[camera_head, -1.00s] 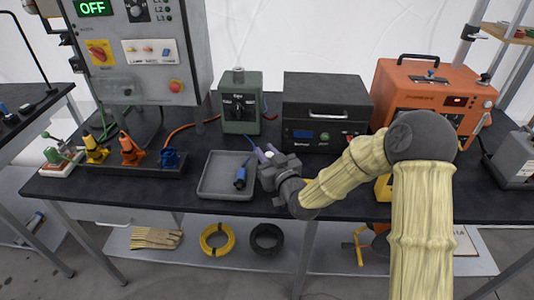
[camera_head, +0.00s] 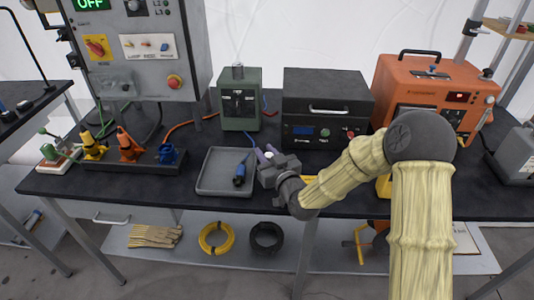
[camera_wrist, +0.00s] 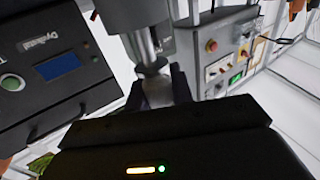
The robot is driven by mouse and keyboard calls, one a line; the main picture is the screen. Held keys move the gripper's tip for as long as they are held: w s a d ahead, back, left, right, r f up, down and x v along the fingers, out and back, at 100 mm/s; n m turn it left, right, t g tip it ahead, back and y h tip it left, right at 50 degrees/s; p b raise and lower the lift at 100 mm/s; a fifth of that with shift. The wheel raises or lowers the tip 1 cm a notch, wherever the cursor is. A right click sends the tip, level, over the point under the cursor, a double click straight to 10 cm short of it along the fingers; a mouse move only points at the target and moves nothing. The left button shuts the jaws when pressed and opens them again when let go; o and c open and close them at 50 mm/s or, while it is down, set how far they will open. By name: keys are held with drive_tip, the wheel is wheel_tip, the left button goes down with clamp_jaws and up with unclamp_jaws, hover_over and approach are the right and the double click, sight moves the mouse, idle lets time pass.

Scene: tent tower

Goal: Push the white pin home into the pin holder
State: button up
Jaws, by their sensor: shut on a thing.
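My gripper (camera_head: 267,154) is over the workbench, at the right edge of the grey tray. In the wrist view my gripper (camera_wrist: 157,88) has its dark fingers closed around a small pale piece (camera_wrist: 157,92), which appears to be the white pin. A small white spot (camera_head: 269,155) shows between the fingertips in the head view. In the wrist view a grey cylinder with a shiny metal shaft (camera_wrist: 145,45) stands just beyond the fingers. I cannot tell whether the pale piece touches it. I cannot identify the pin holder with certainty; my gripper hides part of this spot.
The grey tray (camera_head: 206,180) holds a blue-and-black tool (camera_head: 240,175). A green box (camera_head: 240,108) and a black box (camera_head: 325,120) stand behind my gripper, an orange case (camera_head: 420,85) to the right. A dark rack (camera_head: 115,166) with coloured fittings stands left.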

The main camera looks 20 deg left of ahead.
drive_tip(key=shift+f+b, duration=0.55)
drive_tip(key=shift+f, duration=0.05)
drive_tip(key=o, duration=1)
drive_tip(key=shift+o, duration=0.2)
drive_tip(key=shift+d, duration=0.1)
drive_tip(key=shift+s+d, duration=0.1)
drive_tip(key=shift+s, duration=0.2)
drive_tip(key=b+v, duration=0.1)
drive_tip(key=v, duration=1)
drive_tip(key=shift+w+d, duration=0.1)
drive_tip(key=p, duration=0.2)
drive_tip(key=shift+d+r+p, duration=0.1)
drive_tip(key=shift+r+p, duration=0.15)
drive_tip(key=shift+p, duration=0.1)
drive_tip(key=shift+d+p, duration=0.1)
drive_tip(key=shift+p, duration=0.35)
